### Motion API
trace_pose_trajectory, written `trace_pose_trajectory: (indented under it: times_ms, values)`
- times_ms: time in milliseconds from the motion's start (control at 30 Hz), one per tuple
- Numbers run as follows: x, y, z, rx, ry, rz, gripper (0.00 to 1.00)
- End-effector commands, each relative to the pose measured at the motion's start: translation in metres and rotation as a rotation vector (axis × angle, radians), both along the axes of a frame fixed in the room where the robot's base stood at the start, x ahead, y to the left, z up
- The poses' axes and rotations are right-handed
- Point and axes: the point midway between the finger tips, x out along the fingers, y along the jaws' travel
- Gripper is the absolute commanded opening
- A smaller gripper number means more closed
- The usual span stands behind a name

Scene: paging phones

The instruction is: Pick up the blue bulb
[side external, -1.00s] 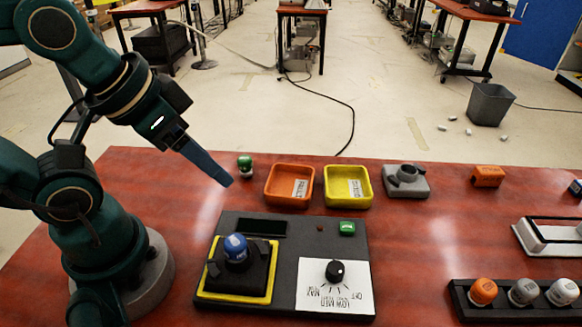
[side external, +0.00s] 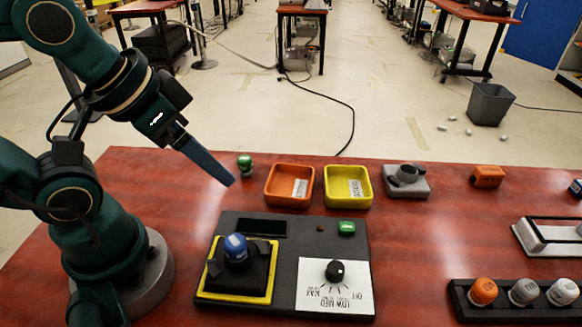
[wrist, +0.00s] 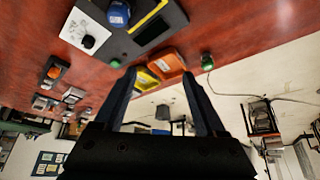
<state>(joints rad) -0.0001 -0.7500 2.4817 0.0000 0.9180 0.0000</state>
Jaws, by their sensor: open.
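The blue bulb (side external: 236,248) stands upright in a black holder (side external: 240,278) with a yellow border, on the left part of a dark panel on the table. It also shows in the wrist view (wrist: 119,13) at the top edge, partly cut off. My gripper (side external: 232,183) is open and empty, above the table to the upper left of the bulb and well apart from it. In the wrist view my gripper's two fingers (wrist: 162,72) are spread, with nothing between them.
The panel has a black knob (side external: 335,271) and a green button (side external: 347,228). Behind it stand a green bulb (side external: 245,167), an orange tray (side external: 268,198) and a yellow tray (side external: 328,200). A rack (side external: 510,312) with an orange and two grey bulbs is at the right.

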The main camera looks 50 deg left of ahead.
Motion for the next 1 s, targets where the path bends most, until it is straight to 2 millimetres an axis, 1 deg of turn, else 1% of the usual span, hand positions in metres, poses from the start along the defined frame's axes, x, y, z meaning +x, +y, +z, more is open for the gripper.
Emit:
trace_pose_trajectory:
  times_ms: [333, 367, 467, 667, 767, 867, 933, 1000]
  values:
    - [0.001, 0.000, 0.048, 0.000, -0.004, 0.000, 0.73]
    - [0.004, 0.003, 0.050, 0.011, -0.015, 0.007, 0.73]
    - [0.026, 0.020, 0.054, 0.077, -0.094, 0.043, 0.73]
    - [0.069, 0.050, 0.075, 0.206, -0.271, 0.081, 0.73]
    - [0.093, 0.064, 0.090, 0.280, -0.379, 0.079, 0.73]
    - [0.120, 0.075, 0.110, 0.364, -0.510, 0.051, 0.73]
    - [0.141, 0.078, 0.127, 0.424, -0.617, 0.001, 0.73]
    - [0.161, 0.075, 0.143, 0.477, -0.726, -0.075, 0.73]
